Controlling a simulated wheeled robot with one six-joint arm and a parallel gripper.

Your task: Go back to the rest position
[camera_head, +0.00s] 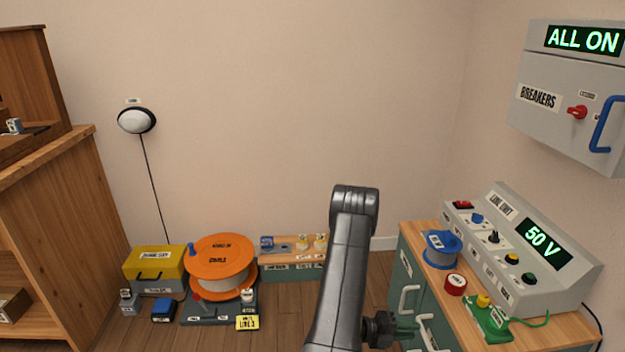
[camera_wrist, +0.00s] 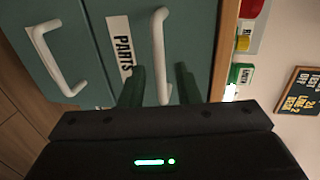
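My arm rises in the lower middle of the head view, bent at a dark grey elbow. My gripper (camera_head: 408,331) is low in front of the green cabinet (camera_head: 405,268) at the right. In the wrist view its two dark fingers (camera_wrist: 159,88) stand apart, with nothing clamped between them. A white drawer handle (camera_wrist: 161,45) shows beyond and between the fingers; I cannot tell how close it is. A second white handle (camera_wrist: 50,60) and a PARTS label (camera_wrist: 119,45) are to its left.
On the cabinet top are a blue spool (camera_head: 441,250), a red roll (camera_head: 456,284) and a grey console (camera_head: 520,250) reading 50 V. A breaker box (camera_head: 560,95) reading ALL ON hangs above. An orange cable reel (camera_head: 221,262) and yellow toolbox (camera_head: 155,262) are on the floor at left.

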